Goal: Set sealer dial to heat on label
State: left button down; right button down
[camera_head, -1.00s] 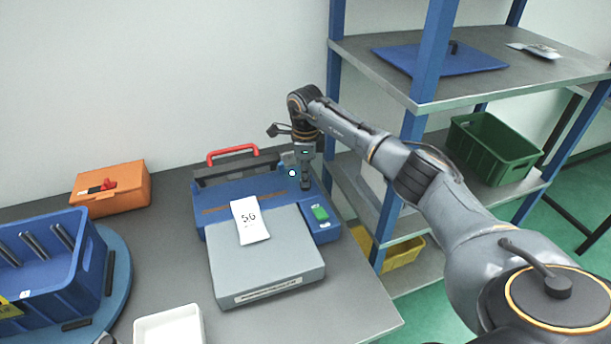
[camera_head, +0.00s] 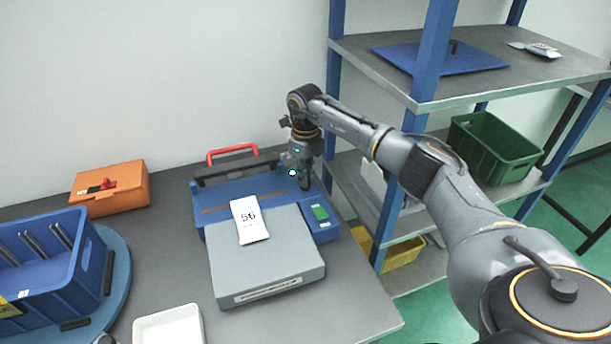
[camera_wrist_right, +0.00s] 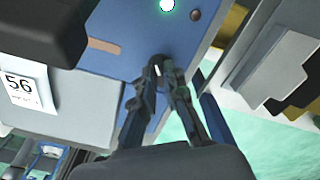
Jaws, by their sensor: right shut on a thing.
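The blue and grey sealer (camera_head: 270,262) stands on the bench with a red-handled bar at its back. A white label (camera_head: 250,218) on top reads 56; it also shows in the wrist view (camera_wrist_right: 20,85). My right gripper (camera_head: 305,184) points down at the sealer's back right corner. In the wrist view its fingers (camera_wrist_right: 158,66) are shut on a small dark dial, mostly hidden between the tips. The dial's setting and marks cannot be read. A lamp (camera_head: 292,172) glows beside the gripper, and a green switch (camera_head: 320,213) sits in front. My left gripper is not seen.
A blue crate (camera_head: 85,262) on a round blue stand, an orange case (camera_head: 112,190) and a white tray (camera_head: 168,325) are on the left of the bench. A shelf with blue posts (camera_head: 432,50) stands close on the right, behind my right arm.

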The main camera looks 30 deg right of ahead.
jog(key=m, duration=0.5)
jog(key=shift+r+m, duration=0.1)
jog(key=shift+m, duration=0.3)
jog(key=m+p, duration=0.1)
jog(key=m, duration=0.4)
jog(key=shift+m, duration=0.3)
jog(key=shift+w, duration=0.1)
jog(key=c, duration=1.4)
grip_release()
jog(key=shift+r, duration=0.15)
notch_tip(320, 180, up, 12)
jog(key=shift+f, duration=0.2)
